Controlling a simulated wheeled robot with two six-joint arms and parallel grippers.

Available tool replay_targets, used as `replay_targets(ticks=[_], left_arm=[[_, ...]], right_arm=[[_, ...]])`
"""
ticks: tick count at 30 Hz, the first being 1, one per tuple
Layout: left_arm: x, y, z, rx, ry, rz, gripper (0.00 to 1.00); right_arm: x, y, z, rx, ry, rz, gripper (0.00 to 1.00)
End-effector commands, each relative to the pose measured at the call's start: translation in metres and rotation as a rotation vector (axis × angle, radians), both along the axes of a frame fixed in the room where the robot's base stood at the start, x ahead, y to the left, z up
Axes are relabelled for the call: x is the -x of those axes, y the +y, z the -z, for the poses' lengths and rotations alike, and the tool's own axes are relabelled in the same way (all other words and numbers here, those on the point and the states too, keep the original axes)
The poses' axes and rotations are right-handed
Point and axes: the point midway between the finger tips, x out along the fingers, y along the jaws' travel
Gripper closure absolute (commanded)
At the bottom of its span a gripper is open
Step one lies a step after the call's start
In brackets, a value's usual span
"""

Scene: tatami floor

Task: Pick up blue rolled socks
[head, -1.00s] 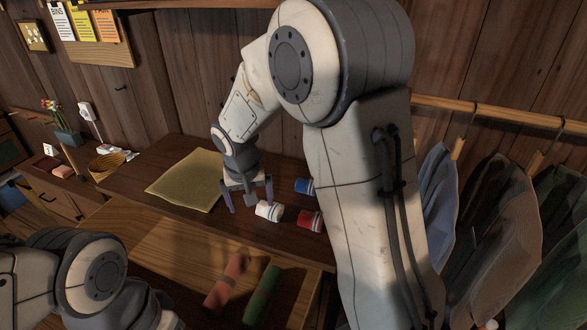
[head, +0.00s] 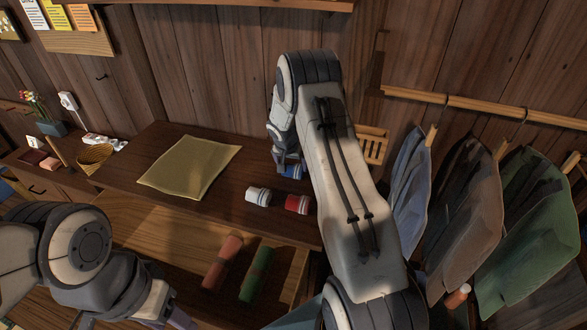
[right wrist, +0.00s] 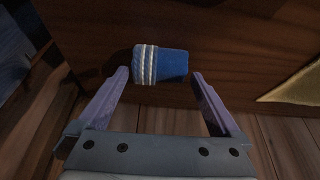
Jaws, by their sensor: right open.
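The blue rolled socks (head: 292,172), with a white striped cuff, lie on the dark wooden top and are partly hidden by my right arm in the head view. In the right wrist view the blue rolled socks (right wrist: 170,65) appear between the two fingertips of my right gripper (right wrist: 160,77). That gripper is open, one finger on each side, with small gaps visible; I cannot tell how deep the fingers reach. My left gripper (head: 172,318) is at the bottom edge of the head view, mostly cut off.
White rolled socks (head: 258,196) and red rolled socks (head: 298,204) lie close by. A yellowish cloth (head: 190,167) is flat to the left. A red roll (head: 222,262) and a green roll (head: 258,273) lie lower, in front. Hanging clothes (head: 455,215) are at right.

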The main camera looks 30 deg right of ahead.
Motion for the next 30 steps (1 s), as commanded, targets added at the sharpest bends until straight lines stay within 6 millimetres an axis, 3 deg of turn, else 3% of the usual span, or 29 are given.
replay_targets(ticks=[4,9,17,18,23,30], left_arm=[[0.0,0.0,-0.02,0.0,0.0,-0.001,0.5],[0.0,0.0,-0.023,0.0,0.0,0.0,0.5],[0.0,0.0,-0.022,0.0,0.0,0.0,0.5],[0.0,0.0,-0.022,0.0,0.0,0.0,0.5],[0.0,0.0,-0.022,0.0,0.0,0.0,0.5],[0.0,0.0,-0.022,0.0,0.0,0.0,0.5]], right_arm=[[-0.006,-0.009,0.013,-0.001,0.003,0.002,0.0],[-0.011,-0.013,0.031,-0.001,0.002,0.001,0.0],[-0.012,-0.014,0.034,0.0,0.0,0.001,0.0],[-0.012,-0.014,0.034,0.0,0.0,0.001,0.04],[-0.012,-0.014,0.034,0.0,0.0,0.001,0.63],[-0.012,-0.014,0.033,0.0,0.0,0.001,0.63]])
